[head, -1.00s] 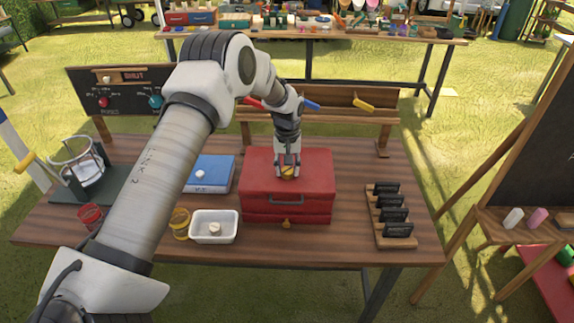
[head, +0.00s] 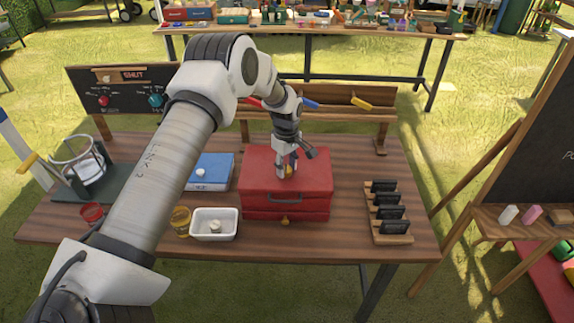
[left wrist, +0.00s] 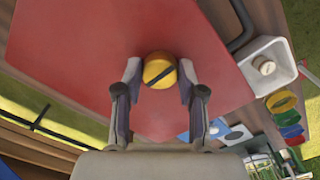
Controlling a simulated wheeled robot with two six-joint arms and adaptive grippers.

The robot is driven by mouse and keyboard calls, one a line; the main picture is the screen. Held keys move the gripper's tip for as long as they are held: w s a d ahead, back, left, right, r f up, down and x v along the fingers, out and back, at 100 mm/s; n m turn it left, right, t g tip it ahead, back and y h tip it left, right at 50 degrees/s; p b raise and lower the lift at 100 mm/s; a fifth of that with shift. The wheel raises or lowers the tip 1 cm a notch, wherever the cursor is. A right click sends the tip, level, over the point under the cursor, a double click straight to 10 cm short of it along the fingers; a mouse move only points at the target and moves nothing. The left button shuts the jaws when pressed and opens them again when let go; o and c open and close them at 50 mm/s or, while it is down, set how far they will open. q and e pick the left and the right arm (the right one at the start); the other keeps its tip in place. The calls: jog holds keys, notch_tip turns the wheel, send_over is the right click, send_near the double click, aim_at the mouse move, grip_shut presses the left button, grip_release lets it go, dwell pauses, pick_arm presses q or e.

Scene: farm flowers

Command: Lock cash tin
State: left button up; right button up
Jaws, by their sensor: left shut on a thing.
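The red cash tin (head: 314,172) sits shut on the wooden table, with a grey handle and a small brass latch (head: 285,221) on its front. A round yellow knob (left wrist: 160,70) with a dark diagonal slot is on top of its red lid (left wrist: 85,50). My left gripper (head: 288,172) points down at the lid. In the left wrist view its two fingers (left wrist: 159,78) are closed on the yellow knob, one on each side. In the head view the fingers mostly hide the knob. My right gripper is in neither view.
A white bowl (head: 231,228) with a small pale object stands left of the tin, beside a yellow ring (head: 180,222). A blue box (head: 212,172) is behind them. A wooden rack of black cards (head: 387,225) stands to the right. A wooden rail is behind the tin.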

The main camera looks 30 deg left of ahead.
pick_arm(q)
jog(key=shift+s+f, duration=0.15)
jog(key=shift+f, duration=0.15)
jog(key=o, duration=0.9)
jog(key=shift+o, duration=1.3)
jog(key=shift+a, duration=0.15)
jog(key=shift+w+a, duration=0.15)
jog(key=shift+w, duration=0.05)
jog(key=shift+r, duration=0.4)
notch_tip(320, 180, up, 11)
